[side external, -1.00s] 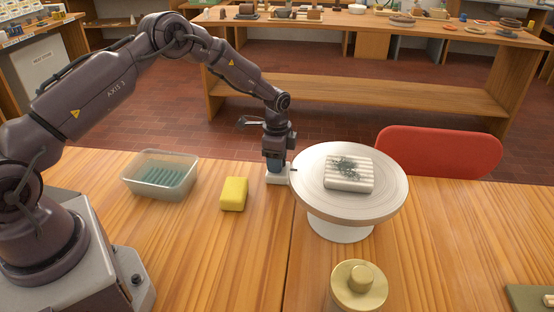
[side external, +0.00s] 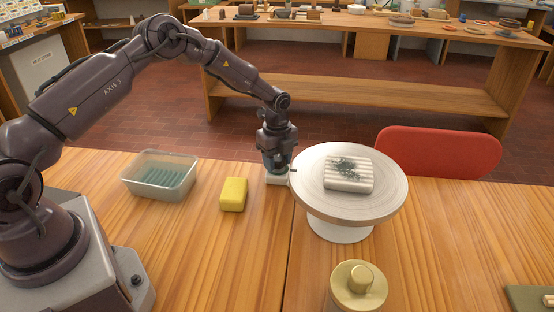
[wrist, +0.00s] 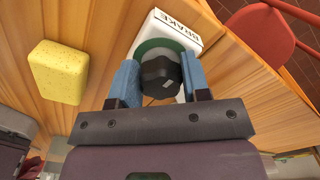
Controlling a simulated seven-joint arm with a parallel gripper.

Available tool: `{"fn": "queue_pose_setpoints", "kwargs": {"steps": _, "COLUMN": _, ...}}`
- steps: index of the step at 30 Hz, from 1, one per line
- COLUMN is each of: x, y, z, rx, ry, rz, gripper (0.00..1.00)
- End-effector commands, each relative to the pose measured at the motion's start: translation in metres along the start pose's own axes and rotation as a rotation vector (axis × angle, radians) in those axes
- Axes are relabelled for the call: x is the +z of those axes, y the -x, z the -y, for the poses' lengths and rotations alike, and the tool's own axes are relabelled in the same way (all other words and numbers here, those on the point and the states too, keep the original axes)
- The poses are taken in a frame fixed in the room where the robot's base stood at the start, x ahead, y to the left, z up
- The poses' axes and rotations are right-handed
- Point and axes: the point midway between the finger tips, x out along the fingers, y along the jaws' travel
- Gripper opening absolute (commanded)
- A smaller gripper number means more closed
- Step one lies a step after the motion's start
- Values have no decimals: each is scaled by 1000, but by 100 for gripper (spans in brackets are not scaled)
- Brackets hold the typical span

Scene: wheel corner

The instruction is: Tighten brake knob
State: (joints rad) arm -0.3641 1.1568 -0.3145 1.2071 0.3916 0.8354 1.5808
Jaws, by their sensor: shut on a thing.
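The brake knob (wrist: 158,76) is a black, ribbed knob with a pale mark on its top. It sits on a green ring on a white block labelled BRAKE (wrist: 170,34). My gripper (wrist: 157,82) is shut on the knob, with a blue finger on either side of it. In the side external view my gripper (side external: 277,168) points down over the white block (side external: 277,180), just left of the turntable (side external: 385,190), and hides the knob.
A white ridged block (side external: 348,182) with dark green strands rests on the turntable. A brass-coloured lidded pot (side external: 358,288) stands in front.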

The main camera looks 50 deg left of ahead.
Motion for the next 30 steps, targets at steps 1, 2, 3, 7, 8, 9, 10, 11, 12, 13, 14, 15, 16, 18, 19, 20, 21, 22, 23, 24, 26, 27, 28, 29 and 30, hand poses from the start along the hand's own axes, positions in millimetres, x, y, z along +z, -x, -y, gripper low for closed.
{"fn": "queue_pose_setpoints", "kwargs": {"steps": 1, "x": 1, "y": 3, "z": 0, "rx": 2, "ry": -9, "rz": 1, "gripper": 19}}
{"fn": "queue_pose_setpoints", "kwargs": {"steps": 2, "x": 1, "y": 3, "z": 0, "rx": 2, "ry": -14, "rz": 1, "gripper": 19}}
{"fn": "queue_pose_setpoints", "kwargs": {"steps": 3, "x": 1, "y": 3, "z": 0, "rx": 2, "ry": -19, "rz": 1, "gripper": 19}}
{"fn": "queue_pose_setpoints", "kwargs": {"steps": 7, "x": 1, "y": 3, "z": 0, "rx": 2, "ry": -28, "rz": 1, "gripper": 19}}
{"fn": "queue_pose_setpoints", "kwargs": {"steps": 8, "x": 1, "y": 3, "z": 0, "rx": 2, "ry": -29, "rz": 1, "gripper": 19}}
{"fn": "queue_pose_setpoints", "kwargs": {"steps": 9, "x": 1, "y": 3, "z": 0, "rx": 2, "ry": -29, "rz": 1, "gripper": 19}}
{"fn": "queue_pose_setpoints", "kwargs": {"steps": 10, "x": 1, "y": 3, "z": 0, "rx": 2, "ry": -29, "rz": 1, "gripper": 19}}
{"fn": "queue_pose_setpoints", "kwargs": {"steps": 11, "x": 1, "y": 3, "z": 0, "rx": 2, "ry": -29, "rz": 1, "gripper": 19}}
{"fn": "queue_pose_setpoints", "kwargs": {"steps": 12, "x": 1, "y": 3, "z": 0, "rx": 2, "ry": -29, "rz": 1, "gripper": 19}}
{"fn": "queue_pose_setpoints", "kwargs": {"steps": 13, "x": 1, "y": 3, "z": 0, "rx": 2, "ry": -29, "rz": 1, "gripper": 19}}
{"fn": "queue_pose_setpoints", "kwargs": {"steps": 14, "x": 1, "y": 3, "z": 0, "rx": 2, "ry": -29, "rz": 1, "gripper": 19}}
{"fn": "queue_pose_setpoints", "kwargs": {"steps": 15, "x": 1, "y": 3, "z": 0, "rx": 1, "ry": -28, "rz": 1, "gripper": 19}}
{"fn": "queue_pose_setpoints", "kwargs": {"steps": 16, "x": 1, "y": 3, "z": 0, "rx": 1, "ry": -28, "rz": 1, "gripper": 19}}
{"fn": "queue_pose_setpoints", "kwargs": {"steps": 18, "x": 1, "y": 3, "z": 0, "rx": 1, "ry": -28, "rz": 1, "gripper": 52}}
{"fn": "queue_pose_setpoints", "kwargs": {"steps": 19, "x": 1, "y": 3, "z": 0, "rx": 1, "ry": -28, "rz": 1, "gripper": 59}}
{"fn": "queue_pose_setpoints", "kwargs": {"steps": 20, "x": 1, "y": 3, "z": 0, "rx": 1, "ry": -28, "rz": 1, "gripper": 66}}
{"fn": "queue_pose_setpoints", "kwargs": {"steps": 21, "x": 1, "y": 2, "z": 0, "rx": 1, "ry": -27, "rz": 1, "gripper": 69}}
{"fn": "queue_pose_setpoints", "kwargs": {"steps": 22, "x": 1, "y": 2, "z": 0, "rx": 1, "ry": -27, "rz": 1, "gripper": 69}}
{"fn": "queue_pose_setpoints", "kwargs": {"steps": 23, "x": 0, "y": 2, "z": 0, "rx": 1, "ry": -27, "rz": 1, "gripper": 69}}
{"fn": "queue_pose_setpoints", "kwargs": {"steps": 24, "x": 0, "y": 2, "z": 0, "rx": 1, "ry": -27, "rz": 1, "gripper": 69}}
{"fn": "queue_pose_setpoints", "kwargs": {"steps": 26, "x": 0, "y": 1, "z": 0, "rx": 1, "ry": -27, "rz": 1, "gripper": 69}}
{"fn": "queue_pose_setpoints", "kwargs": {"steps": 27, "x": 0, "y": 1, "z": 0, "rx": 1, "ry": -27, "rz": 0, "gripper": 69}}
{"fn": "queue_pose_setpoints", "kwargs": {"steps": 28, "x": 0, "y": 1, "z": 0, "rx": 1, "ry": -27, "rz": 0, "gripper": 69}}
{"fn": "queue_pose_setpoints", "kwargs": {"steps": 29, "x": 0, "y": 2, "z": 0, "rx": 0, "ry": -27, "rz": 0, "gripper": 69}}
{"fn": "queue_pose_setpoints", "kwargs": {"steps": 30, "x": 0, "y": 3, "z": 0, "rx": 0, "ry": -27, "rz": 1, "gripper": 69}}
